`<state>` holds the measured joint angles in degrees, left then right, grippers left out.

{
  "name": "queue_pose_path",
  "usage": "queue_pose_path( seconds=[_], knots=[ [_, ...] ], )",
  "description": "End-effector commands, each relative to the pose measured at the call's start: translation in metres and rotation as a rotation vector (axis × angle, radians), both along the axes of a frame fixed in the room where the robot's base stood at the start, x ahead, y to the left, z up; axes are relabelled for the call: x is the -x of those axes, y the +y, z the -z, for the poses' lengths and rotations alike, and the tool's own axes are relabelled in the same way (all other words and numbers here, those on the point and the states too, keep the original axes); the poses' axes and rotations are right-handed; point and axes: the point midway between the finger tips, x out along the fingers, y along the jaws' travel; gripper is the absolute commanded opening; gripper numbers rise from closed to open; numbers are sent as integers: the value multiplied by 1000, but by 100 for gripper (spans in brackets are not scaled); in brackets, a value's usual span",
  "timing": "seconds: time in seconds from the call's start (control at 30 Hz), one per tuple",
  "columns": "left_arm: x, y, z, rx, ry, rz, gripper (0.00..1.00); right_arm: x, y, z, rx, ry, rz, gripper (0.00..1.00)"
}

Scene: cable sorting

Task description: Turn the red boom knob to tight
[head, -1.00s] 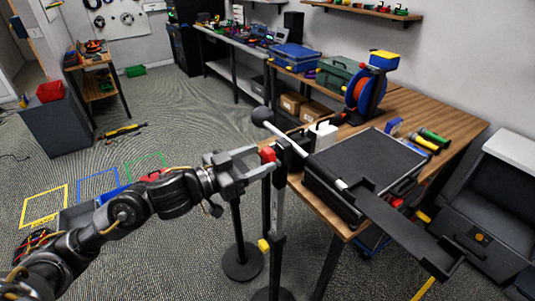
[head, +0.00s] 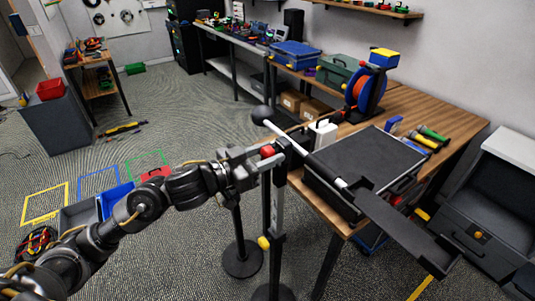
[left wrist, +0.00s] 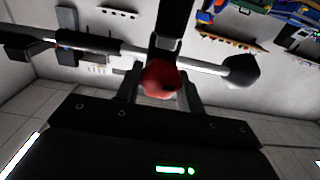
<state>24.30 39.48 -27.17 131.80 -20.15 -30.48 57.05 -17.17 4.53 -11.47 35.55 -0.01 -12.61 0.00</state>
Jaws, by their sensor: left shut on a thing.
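The red boom knob (head: 267,151) sits on the side of the black and grey stand (head: 277,195) near the top. My left gripper (head: 262,158) is shut on the knob, with a finger on either side of it. In the left wrist view the red knob (left wrist: 160,77) sits between the two fingers (left wrist: 160,88). The boom (head: 283,136) is a light rod with a dark ball-like end (head: 260,114), and it crosses the top of the stand at a slant. My right gripper does not show clearly.
A wooden table (head: 441,136) stands right of the stand, with a black case (head: 370,158), a cable reel (head: 368,90) and tools on it. Colored floor outlines and a blue bin (head: 116,197) lie at left. Open floor lies left of the stand.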

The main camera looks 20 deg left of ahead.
Motion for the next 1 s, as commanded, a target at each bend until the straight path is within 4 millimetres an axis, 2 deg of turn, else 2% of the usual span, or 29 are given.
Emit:
queue_pose_path(
  seconds=[0.37,1.0],
  knots=[
    [1,-1,0,-77,-64,1,15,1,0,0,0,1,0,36],
    [2,-3,3,-519,-431,2,15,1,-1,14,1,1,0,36]
  ],
)
